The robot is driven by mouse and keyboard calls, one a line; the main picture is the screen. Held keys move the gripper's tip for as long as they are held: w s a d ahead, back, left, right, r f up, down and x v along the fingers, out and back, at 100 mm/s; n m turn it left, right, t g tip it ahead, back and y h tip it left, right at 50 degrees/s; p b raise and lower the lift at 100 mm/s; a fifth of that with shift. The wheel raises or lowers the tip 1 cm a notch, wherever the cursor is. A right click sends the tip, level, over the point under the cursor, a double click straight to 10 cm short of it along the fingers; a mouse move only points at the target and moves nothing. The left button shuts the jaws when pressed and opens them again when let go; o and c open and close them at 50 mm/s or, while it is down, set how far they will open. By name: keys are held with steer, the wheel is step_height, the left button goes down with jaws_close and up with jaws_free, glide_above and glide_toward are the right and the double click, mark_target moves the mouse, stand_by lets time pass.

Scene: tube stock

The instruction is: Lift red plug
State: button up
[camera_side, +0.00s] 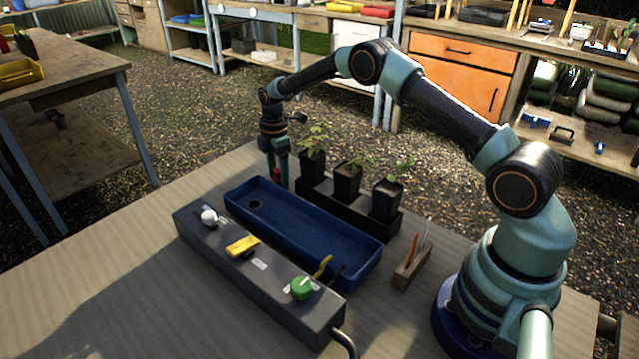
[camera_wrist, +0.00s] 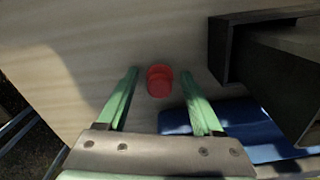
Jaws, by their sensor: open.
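The red plug (camera_wrist: 159,81) shows in the wrist view as a short round red piece on the pale tabletop, between the ends of my two green fingers. Space shows on both sides of it, so neither finger seems to touch it. In the side view a small bit of the red plug (camera_side: 277,173) shows beside my fingers, mostly hidden by them. My gripper (camera_side: 279,181) points down with its jaws open, just beyond the far left end of the blue tray. It also fills the lower wrist view (camera_wrist: 160,74).
The blue tray (camera_side: 233,196) lies close to my gripper. A black trough (camera_side: 313,194) with potted seedlings stands close on the right. A grey control box (camera_side: 190,222) with knobs is in front; a small wooden holder (camera_side: 407,272) stands right. The tabletop at left is clear.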

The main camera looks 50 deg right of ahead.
steer(key=shift+f, duration=0.1)
steer(key=shift+c, duration=0.3)
jaws_close()
